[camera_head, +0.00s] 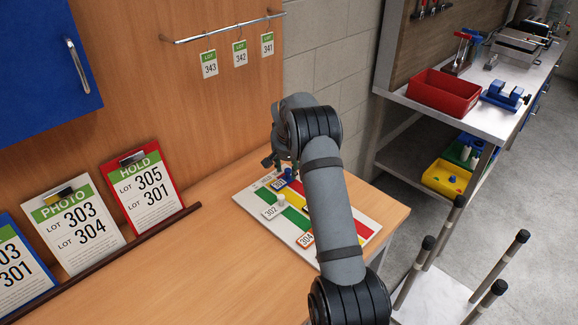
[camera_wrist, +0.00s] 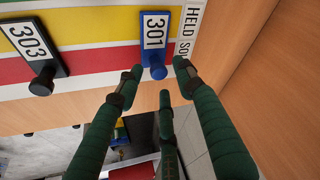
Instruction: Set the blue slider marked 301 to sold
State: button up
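The blue slider marked 301 (camera_wrist: 155,30) sits on the lane board (camera_wrist: 95,58). In the wrist view its plate lies over the yellow band marked HELD, and its knob overlaps the red band by the partly hidden SOLD label. The slider also shows near the board's far end in the head view (camera_head: 280,184). My gripper (camera_wrist: 157,72) is open; its green fingers stand on both sides of the blue knob, with a third finger below. I cannot tell whether they touch it. In the head view my gripper (camera_head: 270,160) is partly hidden by my arm.
A black slider 303 (camera_wrist: 36,50) is left of 301 in the wrist view. White slider 302 (camera_head: 272,211) and orange slider 304 (camera_head: 305,240) are on the board. Lot cards lean at left; tags hang from a rail (camera_head: 225,28) above. The bench front is clear.

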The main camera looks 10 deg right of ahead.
jog(key=v, duration=1.2)
jog(key=shift+f, duration=0.1)
